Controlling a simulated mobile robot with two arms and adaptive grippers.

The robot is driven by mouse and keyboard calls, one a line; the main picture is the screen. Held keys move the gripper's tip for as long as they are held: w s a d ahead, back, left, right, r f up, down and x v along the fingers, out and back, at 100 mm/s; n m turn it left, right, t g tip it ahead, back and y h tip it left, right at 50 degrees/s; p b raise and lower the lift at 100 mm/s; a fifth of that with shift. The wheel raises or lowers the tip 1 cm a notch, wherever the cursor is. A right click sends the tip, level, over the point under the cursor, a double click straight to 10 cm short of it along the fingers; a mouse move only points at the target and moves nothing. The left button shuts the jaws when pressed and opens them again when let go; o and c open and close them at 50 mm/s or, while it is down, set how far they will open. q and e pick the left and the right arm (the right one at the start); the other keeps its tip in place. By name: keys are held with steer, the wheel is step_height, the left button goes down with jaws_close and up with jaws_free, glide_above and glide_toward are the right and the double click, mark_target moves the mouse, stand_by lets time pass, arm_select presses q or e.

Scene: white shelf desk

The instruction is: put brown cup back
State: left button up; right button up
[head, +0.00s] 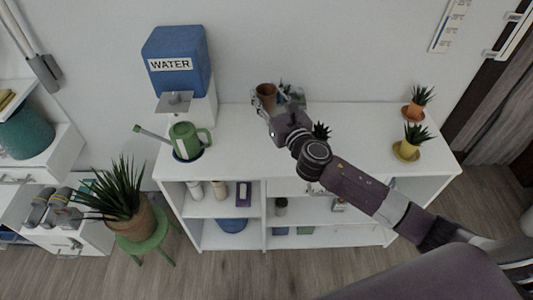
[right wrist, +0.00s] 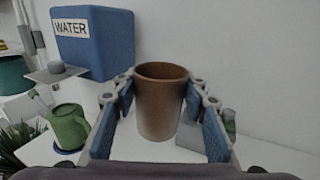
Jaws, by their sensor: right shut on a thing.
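The brown cup (head: 266,92) is upright over the back middle of the white shelf desk (head: 350,140) in the head view. My right gripper (head: 268,110) reaches it from the front right and is shut on it. In the right wrist view the brown cup (right wrist: 160,100) is between the two blue-padded fingers of my right gripper (right wrist: 160,112). Whether its base touches the desk top is hidden. My left gripper is not in view.
A blue water dispenser (head: 178,62) and a green watering can (head: 188,140) stand on the left of the desk. A small object (head: 292,95) is right behind the gripper. Potted plants (head: 408,146) stand at the right end. The desk's right half is mostly clear.

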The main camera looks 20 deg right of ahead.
steer(key=shift+w+d+f, duration=0.1)
steer(key=shift+w+f, duration=0.1)
steer(key=shift+f, duration=0.15)
steer(key=shift+f+b, duration=5.35)
steer(key=shift+f, duration=4.15)
steer(key=shift+f, duration=0.15)
steer(key=o, duration=1.3)
